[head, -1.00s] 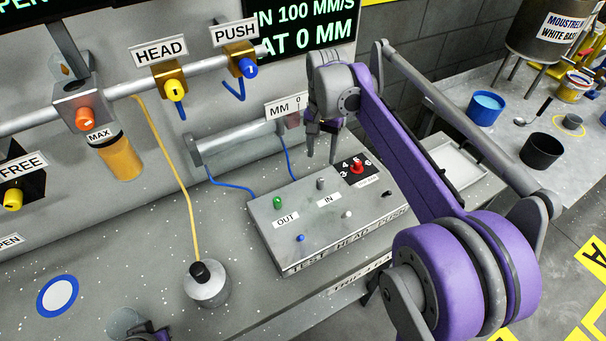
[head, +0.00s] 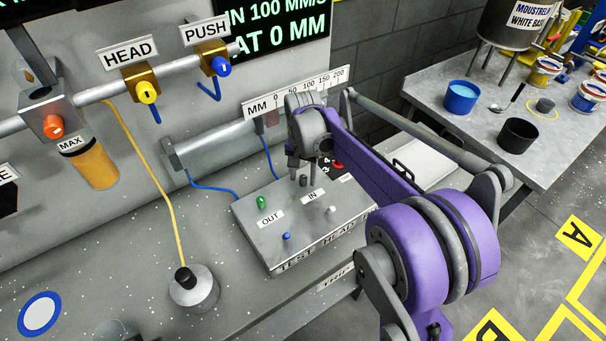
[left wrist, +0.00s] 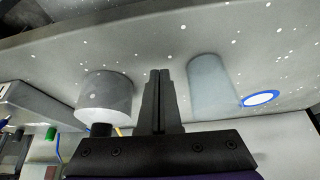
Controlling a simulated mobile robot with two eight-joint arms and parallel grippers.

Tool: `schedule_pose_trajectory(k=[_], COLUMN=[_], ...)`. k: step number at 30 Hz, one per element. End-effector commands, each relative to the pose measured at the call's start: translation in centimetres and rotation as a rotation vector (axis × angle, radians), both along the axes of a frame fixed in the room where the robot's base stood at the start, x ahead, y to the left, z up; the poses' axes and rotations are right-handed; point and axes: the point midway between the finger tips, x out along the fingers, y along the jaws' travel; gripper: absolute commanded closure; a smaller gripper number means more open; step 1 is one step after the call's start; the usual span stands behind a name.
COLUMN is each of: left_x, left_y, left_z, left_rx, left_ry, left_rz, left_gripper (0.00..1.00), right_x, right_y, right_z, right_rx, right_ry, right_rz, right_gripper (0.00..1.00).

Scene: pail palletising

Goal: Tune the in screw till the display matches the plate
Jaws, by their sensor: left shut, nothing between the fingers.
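The test head box (head: 300,232) sits on the bench with a green OUT screw (head: 262,202) and a grey IN screw (head: 303,181). My right gripper (head: 302,176) is over the box, pointing down at the IN screw with its fingers apart; whether they touch it I cannot tell. The display (head: 275,25), cut off at the top, reads "IN 100 MM/S" and "AT 0 MM". My left gripper (left wrist: 160,75) is shut and empty, low over the bench.
A cylinder (head: 225,142) lies behind the box under an MM scale (head: 300,92). A grey canister (head: 193,288) with a yellow hose stands left of the box. A blue-ringed disc (head: 40,314) lies at front left. Pails stand on the right table (head: 450,125).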

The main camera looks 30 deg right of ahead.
Motion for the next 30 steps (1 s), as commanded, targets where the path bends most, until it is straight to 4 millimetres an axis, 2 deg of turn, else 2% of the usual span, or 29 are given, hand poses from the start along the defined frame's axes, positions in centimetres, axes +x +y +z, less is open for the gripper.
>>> schedule_pose_trajectory(k=[1,9,20,30], left_x=[0.00,0.00,0.00,-0.04], left_y=[0.00,0.00,0.00,0.00], left_z=[0.00,0.00,-0.01,-0.13], left_rx=[0.000,0.000,0.000,0.000], left_ry=[0.000,0.000,0.000,0.001], left_rz=[0.000,0.000,0.000,0.000], left_gripper=[1.00,1.00,1.00,1.00], right_x=[0.00,-0.01,-0.01,0.00], right_y=[0.00,-0.01,-0.01,0.00], right_z=[0.01,0.03,0.04,0.05], right_rx=[0.000,0.000,0.000,0.000], right_ry=[0.000,0.000,0.000,0.000], right_rz=[0.000,0.000,0.015,0.189], right_gripper=[0.54,1.00,1.00,1.00])
